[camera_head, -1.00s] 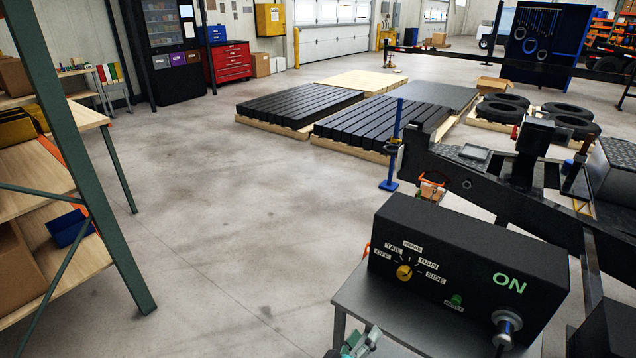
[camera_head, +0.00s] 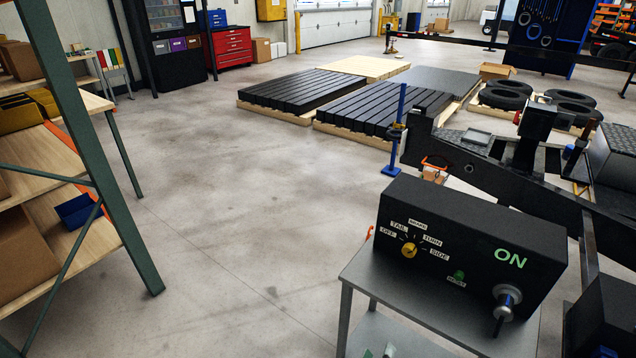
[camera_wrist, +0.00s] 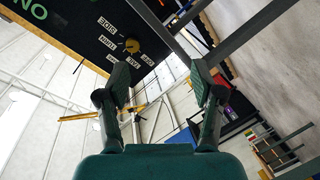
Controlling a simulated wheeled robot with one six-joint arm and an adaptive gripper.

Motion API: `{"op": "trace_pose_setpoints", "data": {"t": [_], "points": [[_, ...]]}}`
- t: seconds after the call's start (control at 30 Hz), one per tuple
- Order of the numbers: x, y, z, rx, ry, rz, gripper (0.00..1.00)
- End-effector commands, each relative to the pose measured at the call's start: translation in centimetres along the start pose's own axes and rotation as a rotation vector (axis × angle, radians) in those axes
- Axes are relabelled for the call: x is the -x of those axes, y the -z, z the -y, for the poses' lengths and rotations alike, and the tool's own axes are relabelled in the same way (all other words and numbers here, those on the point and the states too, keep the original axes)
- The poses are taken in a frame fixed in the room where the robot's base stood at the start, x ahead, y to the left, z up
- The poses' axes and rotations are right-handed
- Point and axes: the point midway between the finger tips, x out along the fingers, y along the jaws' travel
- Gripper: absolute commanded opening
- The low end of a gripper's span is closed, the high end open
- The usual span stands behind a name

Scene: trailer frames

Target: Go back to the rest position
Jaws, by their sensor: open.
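My gripper (camera_wrist: 160,85) shows in the wrist view with its two green fingers spread apart and nothing between them. The wrist view looks upside down past the black control box (camera_wrist: 75,30). In the head view only a small tip of my gripper (camera_head: 388,350) shows at the bottom edge, below the box. The black control box (camera_head: 450,280) stands on a grey metal stand (camera_head: 385,310). My gripper is apart from the box.
A shelf with a green post (camera_head: 105,170) and bins stands at the left. A black trailer frame (camera_head: 500,170) stands behind the box at the right. Decking stacks (camera_head: 320,90) and tires (camera_head: 505,95) lie farther back. The middle floor (camera_head: 230,200) is clear.

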Motion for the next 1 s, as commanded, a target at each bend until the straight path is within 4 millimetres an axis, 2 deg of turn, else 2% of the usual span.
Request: {"op": "trace_pose_setpoints", "data": {"t": [0.03, 0.17, 0.27, 0.4, 0.5, 0.73, 0.87, 1.0], "points": [[0.5, -1.5, 0.2, 0.004, 0.029, 0.005, 0.67], [2.4, -5.6, 0.7, -0.003, 0.133, 0.010, 0.67], [4.7, -8.8, 0.9, -0.024, 0.226, 0.009, 0.67], [8.5, -12.5, 0.6, -0.072, 0.342, 0.003, 0.67], [11.5, -14.4, -0.1, -0.118, 0.414, -0.006, 0.67], [18.7, -16.8, -2.9, -0.259, 0.535, -0.036, 0.67], [22.6, -16.9, -5.4, -0.356, 0.572, -0.058, 0.67], [26.5, -16.3, -8.7, -0.470, 0.583, -0.081, 0.67]]}}
